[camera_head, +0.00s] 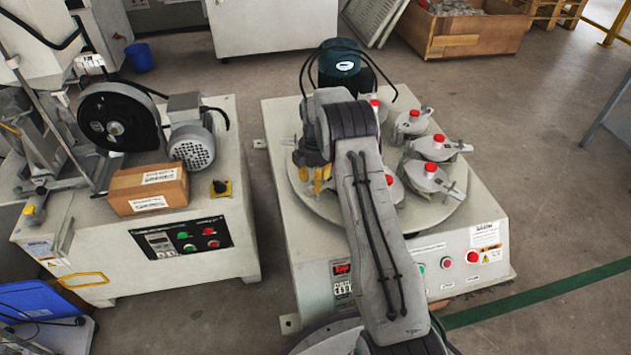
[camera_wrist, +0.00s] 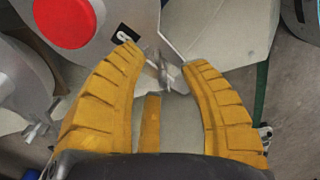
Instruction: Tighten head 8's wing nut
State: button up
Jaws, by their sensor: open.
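In the wrist view a grey metal head with a red cap (camera_wrist: 70,20) fills the upper left. It carries a small black tag with a white mark (camera_wrist: 125,33) that I cannot read, so I cannot confirm its number. A small metal wing nut (camera_wrist: 160,70) shows at this head's edge, between the yellow fingertips. My gripper (camera_wrist: 163,57) is open, one finger on each side of the nut, and I see no clear contact. In the head view my gripper (camera_head: 314,178) points down at the left side of the round plate (camera_head: 330,207); my arm hides the head there.
Several red-capped heads, one at the right (camera_head: 432,180), stand around the plate on the testing machine (camera_head: 285,125). A dark motor (camera_head: 342,60) rises behind my arm. Another machine with a cardboard box (camera_head: 148,188) stands at the left, across a floor gap.

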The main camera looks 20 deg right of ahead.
grip_shut()
dwell(0.4)
jog(key=shift+r, duration=0.1)
jog(key=shift+r+m+p, duration=0.1)
jog(key=shift+m+p, duration=0.85)
jog(key=shift+m, duration=0.15)
jog(key=m+p, duration=0.1)
jog(key=m, duration=0.1)
jog(key=shift+d+m+p, duration=0.1)
jog(key=shift+m+p, duration=0.2)
jog(key=m+p, duration=0.1)
jog(key=m, duration=0.5)
jog(key=shift+d+p, duration=0.2)
jog(key=shift+p, duration=0.15)
jog(key=shift+f+m, duration=0.2)
jog(key=shift+m, duration=0.1)
